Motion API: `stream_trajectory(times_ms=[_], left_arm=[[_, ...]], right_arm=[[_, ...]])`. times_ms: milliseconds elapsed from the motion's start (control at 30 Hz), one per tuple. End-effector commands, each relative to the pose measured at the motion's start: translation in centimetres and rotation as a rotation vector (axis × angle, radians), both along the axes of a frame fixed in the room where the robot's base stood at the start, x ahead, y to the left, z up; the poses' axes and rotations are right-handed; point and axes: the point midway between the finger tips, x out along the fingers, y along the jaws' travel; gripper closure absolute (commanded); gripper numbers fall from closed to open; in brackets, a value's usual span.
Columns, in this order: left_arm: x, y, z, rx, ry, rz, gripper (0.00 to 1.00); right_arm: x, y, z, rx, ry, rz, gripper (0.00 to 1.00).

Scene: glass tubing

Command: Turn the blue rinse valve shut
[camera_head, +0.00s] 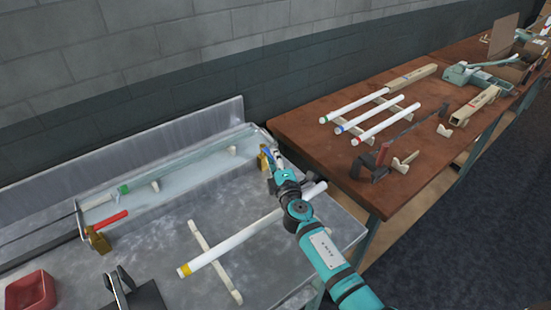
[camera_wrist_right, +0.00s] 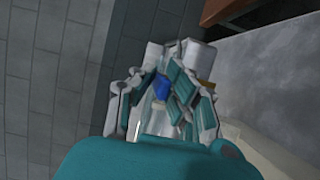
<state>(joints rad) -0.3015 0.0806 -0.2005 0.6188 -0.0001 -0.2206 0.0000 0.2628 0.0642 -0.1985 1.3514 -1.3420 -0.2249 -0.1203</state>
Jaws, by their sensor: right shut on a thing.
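The blue rinse valve handle (camera_head: 266,151) shows at the right end of the metal trough, above a brass valve body (camera_head: 262,163). My right gripper (camera_head: 272,158) is at this valve, its arm reaching in from the lower right. In the right wrist view the blue handle (camera_wrist_right: 162,88) lies between the fingers of my right gripper (camera_wrist_right: 170,75), which is shut on it. The fingers hide part of the handle, and its exact angle is hard to tell. My left gripper is not in view.
A red-handled valve (camera_head: 110,220) sits at the trough's left end. A white tube with a yellow end (camera_head: 225,247) lies on supports under my right arm. A red bin (camera_head: 30,291) stands at lower left. A wooden table (camera_head: 310,126) holds several tubes at right.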

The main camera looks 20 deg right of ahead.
Motion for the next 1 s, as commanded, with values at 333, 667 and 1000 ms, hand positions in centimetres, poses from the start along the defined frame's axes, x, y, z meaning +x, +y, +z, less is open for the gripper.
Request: stream_trajectory(times_ms=[333,667,1000], left_arm=[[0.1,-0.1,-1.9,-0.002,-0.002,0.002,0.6],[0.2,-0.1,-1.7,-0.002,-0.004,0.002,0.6],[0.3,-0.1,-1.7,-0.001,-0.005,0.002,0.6]], right_arm=[[-0.2,0.9,-0.2,0.006,-0.001,-0.122,1.0],[-0.3,0.9,-0.1,0.002,0.002,-0.131,0.85],[-0.3,0.8,0.0,0.001,0.001,-0.131,0.67]])
